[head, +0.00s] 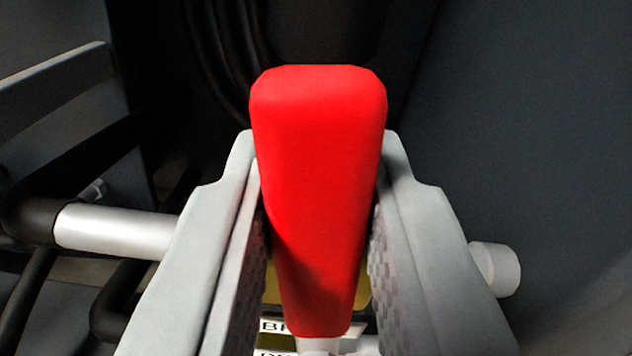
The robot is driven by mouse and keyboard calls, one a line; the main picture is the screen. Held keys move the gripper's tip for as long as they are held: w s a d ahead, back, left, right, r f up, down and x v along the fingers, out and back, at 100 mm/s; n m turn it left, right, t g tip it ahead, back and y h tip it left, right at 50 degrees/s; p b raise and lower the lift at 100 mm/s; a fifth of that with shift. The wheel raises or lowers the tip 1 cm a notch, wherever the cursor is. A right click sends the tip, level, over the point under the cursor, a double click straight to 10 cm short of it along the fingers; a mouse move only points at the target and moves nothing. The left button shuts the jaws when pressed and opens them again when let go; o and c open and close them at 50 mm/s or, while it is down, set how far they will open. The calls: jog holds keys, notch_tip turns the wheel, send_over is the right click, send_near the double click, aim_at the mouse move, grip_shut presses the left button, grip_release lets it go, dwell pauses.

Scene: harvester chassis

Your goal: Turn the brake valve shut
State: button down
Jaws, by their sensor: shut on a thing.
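The red valve handle (318,180) fills the middle of the head view, its broad end at the top and its narrow end at the bottom. My gripper (318,165) is shut on it, one grey finger on each side, with the textured pads facing the handle. The broad end sticks out past the fingertips. Below the handle, a metal stem and a yellowish valve body (362,288) show only in part. A label (275,327) with the letters "BR" is partly hidden by the handle and fingers.
A silver pipe fitting (115,230) joins a black hose (30,212) on the left. A pale pipe end (496,268) shows at the right, beside the finger. Dark hoses run behind at the upper left. A dark panel (540,130) fills the right side.

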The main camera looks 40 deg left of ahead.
jog(key=shift+w+d+m, duration=0.5)
jog(key=shift+w+m, duration=0.05)
jog(key=shift+m, duration=0.35)
jog(key=c, duration=1.3)
grip_release()
jog(key=shift+w+d, duration=0.1)
jog(key=shift+o, duration=0.2)
jog(key=v, duration=1.7)
jog(key=shift+d+f, duration=0.1)
jog(key=shift+d, duration=0.05)
